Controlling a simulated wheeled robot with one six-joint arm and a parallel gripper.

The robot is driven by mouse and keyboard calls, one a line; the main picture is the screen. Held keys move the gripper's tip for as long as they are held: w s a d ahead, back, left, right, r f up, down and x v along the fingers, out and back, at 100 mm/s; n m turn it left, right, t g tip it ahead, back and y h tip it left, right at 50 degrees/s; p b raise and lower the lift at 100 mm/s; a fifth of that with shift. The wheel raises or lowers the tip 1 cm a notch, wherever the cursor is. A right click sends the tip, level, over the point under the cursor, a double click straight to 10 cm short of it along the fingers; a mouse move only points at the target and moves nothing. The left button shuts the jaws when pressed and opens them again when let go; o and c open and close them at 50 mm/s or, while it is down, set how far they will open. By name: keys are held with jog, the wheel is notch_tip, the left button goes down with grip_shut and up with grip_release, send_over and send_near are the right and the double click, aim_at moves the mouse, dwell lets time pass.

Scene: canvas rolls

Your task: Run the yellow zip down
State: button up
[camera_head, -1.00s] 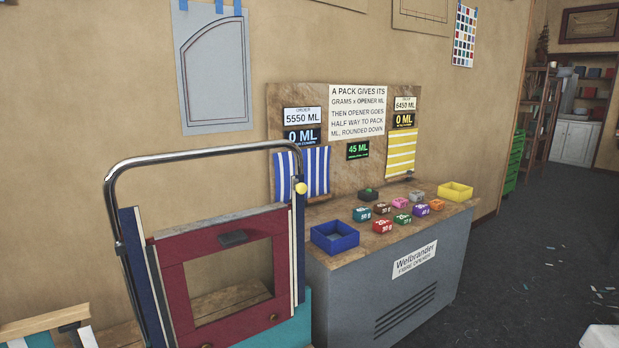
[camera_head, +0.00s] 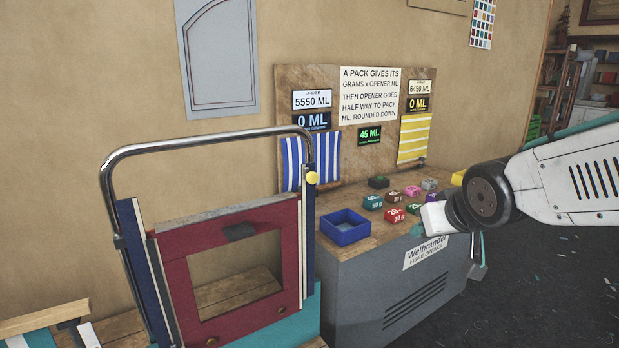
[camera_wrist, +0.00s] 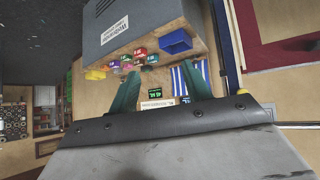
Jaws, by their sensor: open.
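I cannot make out a zip in either view. A yellow striped cloth (camera_head: 414,140) hangs on the right of the back board, under a 0 ML display. A small yellow knob (camera_head: 312,178) sits by the chrome hoop at the right of the red frame; a yellow spot, likely the same knob, shows in the wrist view (camera_wrist: 242,92). My gripper (camera_wrist: 162,73) is open, its two green fingers spread with nothing held between them. In the head view my arm reaches in from the right, in front of the bench's right end, and hides part of it.
The grey bench (camera_head: 395,285) carries a blue tray (camera_head: 344,238) and several small coloured packs (camera_head: 394,215). A blue striped cloth (camera_head: 295,165) hangs at the board's left. The red frame (camera_head: 180,285) and chrome hoop (camera_head: 200,141) stand at left. Dark floor is open at right.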

jog(key=w+a+n+t+y, duration=0.2)
jog(key=w+a+t+y, duration=0.1)
jog(key=w+a, duration=0.5)
jog(key=n+t+y, duration=0.3)
jog(key=y, duration=0.3)
send_near(314, 178)
jog(key=x, duration=0.4)
jog(key=shift+w, duration=0.1)
jog(key=x, duration=0.7)
jog(key=shift+c, duration=0.3)
grip_shut()
